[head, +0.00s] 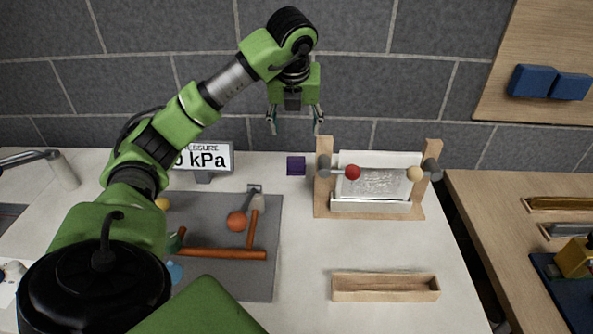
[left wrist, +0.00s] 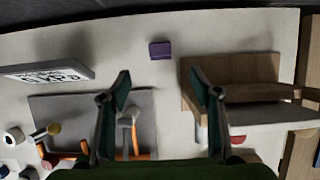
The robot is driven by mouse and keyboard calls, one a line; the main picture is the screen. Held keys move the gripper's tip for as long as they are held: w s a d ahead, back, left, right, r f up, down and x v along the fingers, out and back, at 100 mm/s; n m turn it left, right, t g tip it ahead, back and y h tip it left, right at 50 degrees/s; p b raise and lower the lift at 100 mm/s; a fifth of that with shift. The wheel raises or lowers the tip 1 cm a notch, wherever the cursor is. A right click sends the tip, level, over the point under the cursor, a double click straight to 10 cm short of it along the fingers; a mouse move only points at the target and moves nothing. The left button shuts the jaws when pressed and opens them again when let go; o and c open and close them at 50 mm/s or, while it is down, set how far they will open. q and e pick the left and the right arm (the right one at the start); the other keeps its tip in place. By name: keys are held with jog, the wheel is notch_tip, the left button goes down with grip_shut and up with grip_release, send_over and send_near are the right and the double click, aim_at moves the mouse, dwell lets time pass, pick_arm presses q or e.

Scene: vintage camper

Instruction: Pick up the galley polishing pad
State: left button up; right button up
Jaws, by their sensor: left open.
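A small dark purple block (head: 296,166), which I take to be the galley polishing pad, lies on the white counter between the pressure display and the wooden roller stand. It also shows in the left wrist view (left wrist: 160,50), at top centre, fully visible. My left gripper (head: 295,126) is open and empty, pointing down, raised above the counter near the purple block. In the left wrist view the block lies beyond the gap between the open fingertips (left wrist: 160,85), not touching them. My right gripper is not in view.
The wooden stand (head: 432,200) with red and cream knobs is close on the right. A pressure display (head: 204,157) stands on the left. A grey mat (head: 225,283) holds tools and an orange ball. An open wooden tray (head: 386,295) lies in front. Tiled wall is behind.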

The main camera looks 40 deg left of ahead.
aim_at(296, 159)
pick_arm(q)
jog(key=x, duration=1.6)
jog(key=shift+s+d+f, duration=0.1)
jog(key=shift+s+f, duration=0.05)
jog(key=shift+f, duration=0.25)
jog(key=shift+r, duration=0.1)
jog(key=c, duration=1.2)
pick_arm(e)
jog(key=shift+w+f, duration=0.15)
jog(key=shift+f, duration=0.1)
